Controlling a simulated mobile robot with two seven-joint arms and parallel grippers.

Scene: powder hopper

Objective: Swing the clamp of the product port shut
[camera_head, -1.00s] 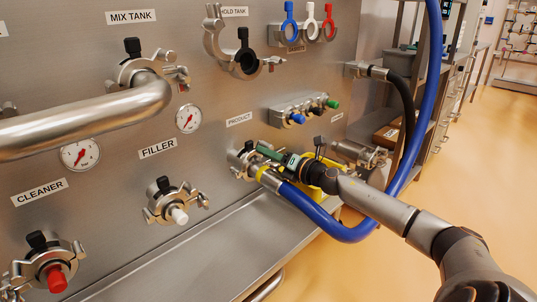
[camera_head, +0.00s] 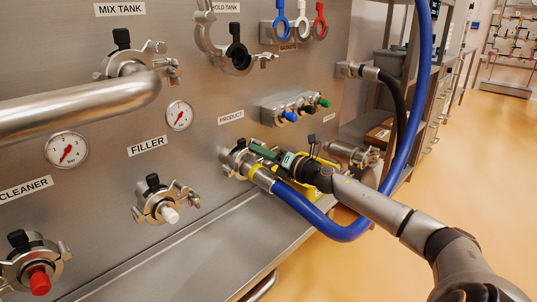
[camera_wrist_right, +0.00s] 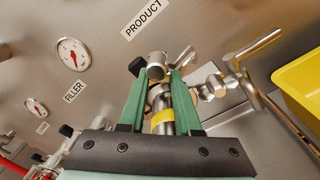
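The product port (camera_head: 234,158) is on the steel panel below the PRODUCT label, with its steel clamp around it, partly hidden. The steel end of the blue hose (camera_head: 316,214), with a yellow band (camera_head: 251,171), is at the port. My right gripper (camera_head: 258,149) has green fingers just above the hose end, at the port. In the wrist view, my right fingers (camera_wrist_right: 163,75) stand apart on either side of a steel part (camera_wrist_right: 157,66); whether they touch it is unclear. A black clamp knob (camera_wrist_right: 137,66) shows beside the left finger. The left gripper is out of view.
The FILLER port (camera_head: 160,201) and a red-capped port (camera_head: 38,278) are to the left, above a steel ledge (camera_head: 190,258). A small valve block (camera_head: 293,108) is above the gripper. A yellow bin (camera_wrist_right: 302,85) is to the right in the wrist view.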

